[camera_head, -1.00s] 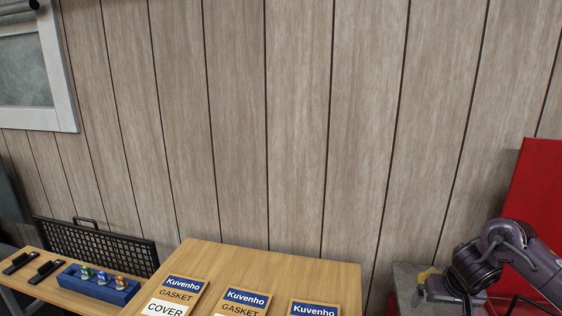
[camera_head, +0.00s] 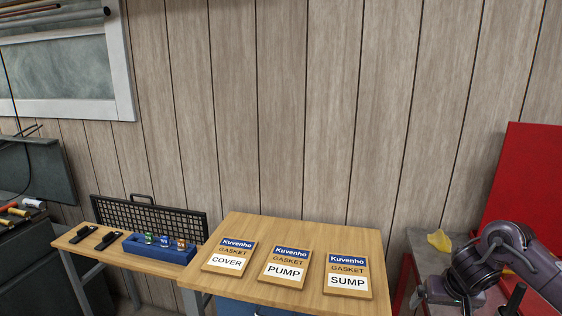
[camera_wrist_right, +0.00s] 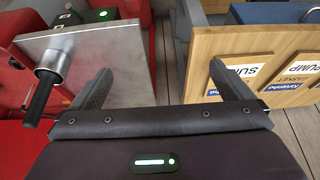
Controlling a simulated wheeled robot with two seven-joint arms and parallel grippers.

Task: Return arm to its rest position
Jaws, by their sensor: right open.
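My right arm (camera_head: 490,265) comes in from the right edge in the head view, over the grey bench at the right. My right gripper (camera_wrist_right: 160,68) shows best in the right wrist view. Its two dark fingers are spread wide apart with nothing between them. Below and beyond the fingers are a grey metal top on the left, the floor in the middle and a wooden table on the right. My left arm and gripper are not in view.
Three gasket packs, COVER (camera_head: 229,257), PUMP (camera_head: 285,268) and SUMP (camera_head: 347,276), lie on the wooden table (camera_head: 240,225). A blue holder (camera_head: 160,250) stands left. A yellow item (camera_head: 439,240) lies on the grey bench (camera_head: 425,262). A red panel (camera_head: 520,185) rises behind.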

